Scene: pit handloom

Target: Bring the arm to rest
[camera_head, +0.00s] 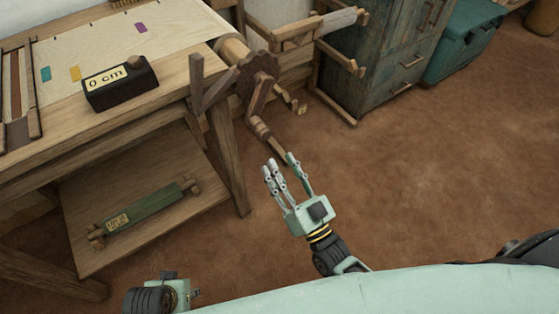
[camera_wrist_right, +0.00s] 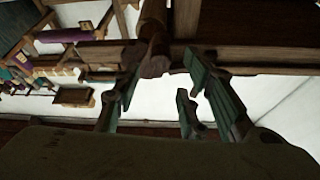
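My right gripper (camera_head: 281,163) is mint green and reaches up from the bottom middle of the head view, above the brown floor. Its fingers are spread apart with nothing between them. In the right wrist view its fingers (camera_wrist_right: 162,85) also stand apart and empty, with wooden loom parts behind them. In the head view it is just below the loom's wooden crank handle (camera_head: 258,128); I cannot tell the exact gap. Part of my left gripper (camera_head: 178,292) shows at the bottom left edge, but its fingers cannot be made out.
The wooden loom (camera_head: 165,112) fills the left, with a toothed wheel (camera_head: 258,66) at its corner. A black "0 cm" box (camera_head: 120,83) sits on it. A green roller (camera_head: 145,208) lies on the lower shelf. A teal cabinet (camera_head: 375,55) stands behind. The floor at right is clear.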

